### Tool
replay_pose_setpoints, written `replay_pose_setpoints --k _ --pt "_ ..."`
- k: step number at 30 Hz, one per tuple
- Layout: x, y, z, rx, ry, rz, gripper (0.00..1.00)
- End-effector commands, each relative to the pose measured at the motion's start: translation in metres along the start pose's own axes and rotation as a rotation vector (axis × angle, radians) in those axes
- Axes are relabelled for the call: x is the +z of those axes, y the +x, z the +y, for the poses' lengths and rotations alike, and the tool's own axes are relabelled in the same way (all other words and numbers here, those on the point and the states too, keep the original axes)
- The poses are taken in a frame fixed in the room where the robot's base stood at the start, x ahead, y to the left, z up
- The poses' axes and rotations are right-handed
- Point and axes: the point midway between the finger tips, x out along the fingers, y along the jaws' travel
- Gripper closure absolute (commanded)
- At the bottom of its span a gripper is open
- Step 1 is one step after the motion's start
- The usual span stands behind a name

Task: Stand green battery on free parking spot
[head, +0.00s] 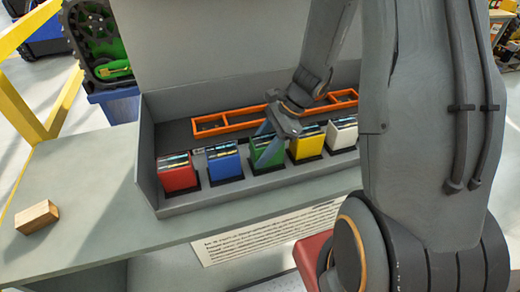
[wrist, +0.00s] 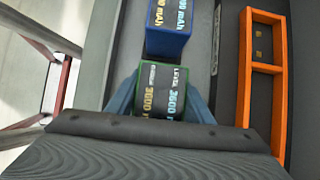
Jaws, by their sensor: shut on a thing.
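The green battery (wrist: 160,92) stands in the front row, between the blue battery (head: 224,161) and the yellow battery (head: 307,144). It also shows in the head view (head: 257,148), partly covered by my fingers. My gripper (wrist: 160,105) is shut on the green battery, with one blue-grey finger on each side of it. The battery looks upright and still at its place in the row; I cannot tell whether it is lifted at all. Behind the row lies an orange frame (head: 232,130) split into compartments. My arm hides part of the frame.
A red battery (head: 177,173) stands at the left end of the row, and a white one (head: 342,133) at the right. The grey tray has a raised back wall. A wooden block (head: 37,217) lies on the left of the table, with clear surface around it.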

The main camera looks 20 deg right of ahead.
Motion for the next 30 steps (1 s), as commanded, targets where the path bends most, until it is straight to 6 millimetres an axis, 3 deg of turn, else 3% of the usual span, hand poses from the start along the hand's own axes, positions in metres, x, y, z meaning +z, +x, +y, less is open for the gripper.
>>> replay_pose_setpoints --k 12,13,16,26,30 --pt "-0.002 0.003 -0.001 -0.001 0.000 -0.001 1.00" --pt "-0.002 0.004 0.000 0.000 0.001 0.000 0.50" --pt "-0.002 0.003 0.000 0.000 0.000 0.000 0.34" --pt "-0.001 0.001 0.000 -0.001 0.000 0.000 0.34" --pt "-0.001 -0.011 -0.002 -0.005 0.000 -0.001 0.34"
